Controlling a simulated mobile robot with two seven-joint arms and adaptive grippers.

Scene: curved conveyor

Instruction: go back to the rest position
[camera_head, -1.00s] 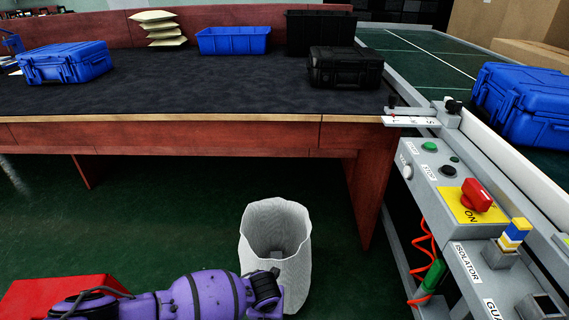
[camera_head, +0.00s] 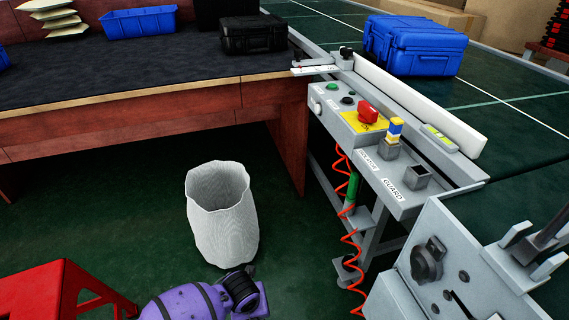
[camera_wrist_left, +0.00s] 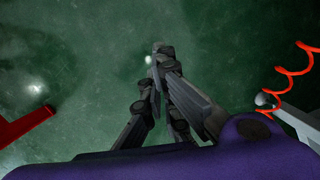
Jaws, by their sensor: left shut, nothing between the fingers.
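My left arm, purple with a dark joint, comes in at the bottom of the head view, in front of the white bin (camera_head: 222,215). Its fingers cannot be made out there. In the left wrist view my left gripper (camera_wrist_left: 160,60) points down at the green floor, its dark fingers closed together with nothing between them. My right gripper is in neither view.
A red stool (camera_head: 40,290) stands at the lower left. A table (camera_head: 130,100) holds a blue tray (camera_head: 140,21) and a black case (camera_head: 254,34). At right are the conveyor (camera_head: 520,95) with a blue case (camera_head: 415,45), a control panel (camera_head: 345,120) and a red coiled hose (camera_head: 350,240).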

